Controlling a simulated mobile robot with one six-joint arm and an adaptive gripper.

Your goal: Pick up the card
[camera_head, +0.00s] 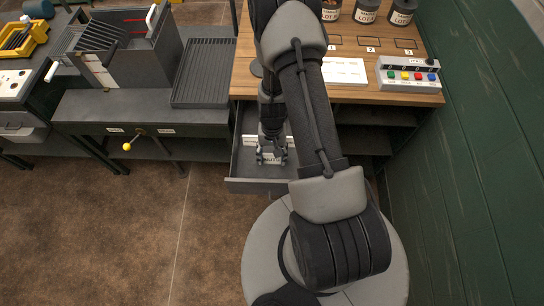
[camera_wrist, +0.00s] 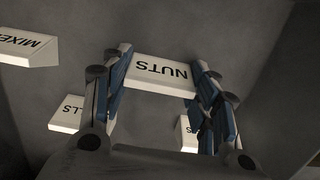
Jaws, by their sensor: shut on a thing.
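In the wrist view, my gripper (camera_wrist: 160,98) is shut on a white block-like card (camera_wrist: 160,75) marked "NUTS", with one blue-padded finger at each end of it. In the head view, my gripper (camera_head: 271,157) is inside the open grey drawer (camera_head: 240,184) below the wooden table. The card it holds (camera_head: 271,162) shows only in small part there. Whether the card touches the drawer floor cannot be told.
Other white cards lie in the drawer: one marked "MIXE..." (camera_wrist: 28,47), one ending in "LLS" (camera_wrist: 68,112), and one partly hidden (camera_wrist: 186,134). The wooden table (camera_head: 300,85) overhangs behind. A green wall (camera_head: 480,170) stands right.

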